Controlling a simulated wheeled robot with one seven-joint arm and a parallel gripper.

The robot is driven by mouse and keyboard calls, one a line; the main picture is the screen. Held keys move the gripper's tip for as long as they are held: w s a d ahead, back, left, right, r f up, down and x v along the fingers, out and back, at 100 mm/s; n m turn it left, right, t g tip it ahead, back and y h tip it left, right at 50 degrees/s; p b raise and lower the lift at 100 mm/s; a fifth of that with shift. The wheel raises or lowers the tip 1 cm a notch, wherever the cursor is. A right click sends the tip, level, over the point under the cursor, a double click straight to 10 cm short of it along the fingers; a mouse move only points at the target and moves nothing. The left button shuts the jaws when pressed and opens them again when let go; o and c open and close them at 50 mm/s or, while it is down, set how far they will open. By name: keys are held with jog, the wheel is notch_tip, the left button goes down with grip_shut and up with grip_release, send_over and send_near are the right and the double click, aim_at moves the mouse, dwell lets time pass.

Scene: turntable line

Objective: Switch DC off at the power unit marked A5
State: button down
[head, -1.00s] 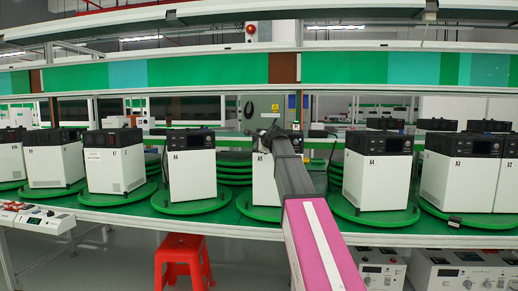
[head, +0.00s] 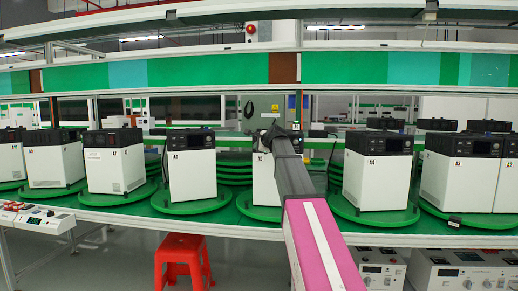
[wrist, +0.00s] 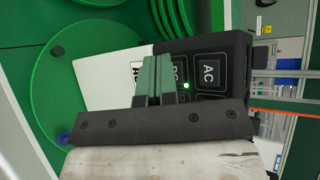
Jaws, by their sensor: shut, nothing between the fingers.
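The power unit marked A5 (head: 264,180) stands on a green turntable in the middle of the line, mostly hidden behind my arm in the head view. In the wrist view its white side (wrist: 105,75) and black control panel (wrist: 235,65) show sideways. The AC button (wrist: 208,72) is in plain view. The DC button (wrist: 175,72) is partly covered by my fingers, and a small green light (wrist: 186,86) glows next to it. My gripper (wrist: 158,75) is shut and empty, its green fingertips over the DC button. I cannot tell whether they touch it.
A green shelf rail (head: 200,72) runs above the line. A red stool (head: 183,262) stands below the table.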

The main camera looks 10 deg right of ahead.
jog(key=shift+w+d, duration=0.1)
jog(key=shift+w, duration=0.25)
dwell(0.4)
jog(key=shift+s, duration=0.15)
jog(key=shift+s+a, duration=0.2)
jog(key=shift+s, duration=0.4)
dwell(0.3)
jog(key=s, duration=0.1)
jog(key=s+a, duration=0.1)
jog(key=s, duration=0.2)
jog(key=shift+s+a, duration=0.3)
jog(key=shift+s, duration=0.1)
dwell(0.5)
